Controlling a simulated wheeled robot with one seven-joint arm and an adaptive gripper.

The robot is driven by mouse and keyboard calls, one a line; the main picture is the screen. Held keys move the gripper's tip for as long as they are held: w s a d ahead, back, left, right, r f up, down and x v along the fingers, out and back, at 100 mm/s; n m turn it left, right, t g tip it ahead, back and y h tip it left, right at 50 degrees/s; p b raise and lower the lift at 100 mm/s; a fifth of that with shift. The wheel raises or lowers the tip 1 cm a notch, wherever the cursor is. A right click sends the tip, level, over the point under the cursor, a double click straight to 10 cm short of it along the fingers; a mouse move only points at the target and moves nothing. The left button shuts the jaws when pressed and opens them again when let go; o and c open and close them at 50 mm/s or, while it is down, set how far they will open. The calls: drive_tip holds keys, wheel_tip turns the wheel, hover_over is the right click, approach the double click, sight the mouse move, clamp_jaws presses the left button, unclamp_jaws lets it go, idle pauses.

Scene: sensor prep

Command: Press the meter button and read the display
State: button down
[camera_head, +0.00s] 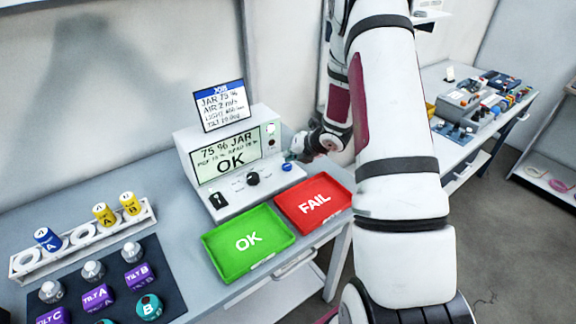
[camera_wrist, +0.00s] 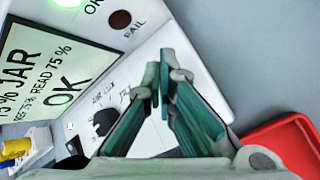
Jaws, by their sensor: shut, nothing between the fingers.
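The meter (camera_head: 229,202) is a white box with a lit display (camera_head: 226,153) reading "75 % JAR" and a large "OK". The wrist view shows its display (camera_wrist: 38,72) tilted, with "REF 75 % READ 75 %" legible. The lamp marked OK (camera_wrist: 68,2) glows green; the lamp marked FAIL (camera_wrist: 120,19) is dark. A blue button (camera_head: 287,167) sits on the right of the sloped panel. My gripper (camera_head: 293,156) is shut and empty, close to this button; contact cannot be told. In the wrist view my gripper's fingers (camera_wrist: 161,78) hide the button.
A job card (camera_head: 222,106) stands on the meter. A green OK tray (camera_head: 236,262) and red FAIL tray (camera_head: 297,217) lie in front. At left are a white rack (camera_head: 85,262) and a dark mat (camera_head: 75,281) with several sensors. A black knob (camera_head: 252,178) is left of the button.

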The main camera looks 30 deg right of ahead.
drive_tip(key=shift+r+p, duration=1.35)
drive_tip(key=shift+r, duration=1.15)
wheel_tip(320, 180, up, 13)
drive_tip(key=m+h, duration=0.3)
drive_tip(key=m, duration=0.3)
hover_over(289, 165)
drive_tip(key=a, duration=0.1)
drive_tip(key=s+a+r+m+h, duration=0.2)
drive_tip(key=s+a+r+m, duration=0.3)
drive_tip(key=s+r+m, duration=0.45)
drive_tip(key=s+a+r+m+g+y, duration=0.1)
drive_tip(key=s+a+m, duration=0.5)
drive_tip(key=s, duration=0.6)
drive_tip(key=s+a+r+m+g+y, duration=0.2)
drive_tip(key=s+a+r+m, duration=0.3)
drive_tip(key=s+a, duration=0.5)
drive_tip(key=s+m, duration=0.2)
drive_tip(key=s, duration=0.1)
drive_tip(key=shift+a+r+g+y, duration=0.2)
drive_tip(key=shift+a+g+y, duration=0.1)
drive_tip(key=shift+y, duration=0.1)
